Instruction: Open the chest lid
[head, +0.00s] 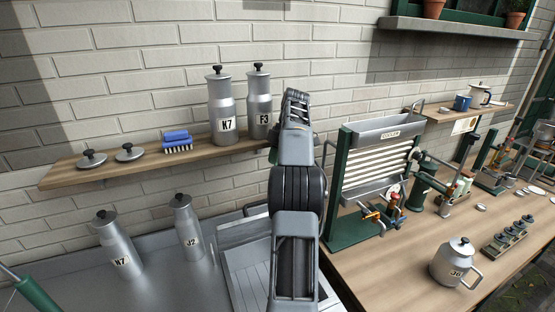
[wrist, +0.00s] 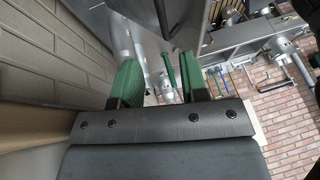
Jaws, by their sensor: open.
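I cannot clearly pick out a chest or its lid in either view. A grey metal surface (head: 65,275) fills the lower left of the head view, with a slatted metal part (head: 245,270) beside my arm; I cannot tell whether either belongs to the chest. My gripper (wrist: 158,78) shows in the wrist view with its two green fingers apart and nothing seen between them. A grey metal body (wrist: 185,18) is close beyond the fingers at the top. In the head view my arm hides most of the gripper, near the wall shelf.
The wooden wall shelf (head: 75,177) bears cans K7 (head: 222,108) and F3 (head: 259,100), a blue brush (head: 176,142) and two lids. A cooler (head: 385,155) and can J6 (head: 455,262) stand on the right bench.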

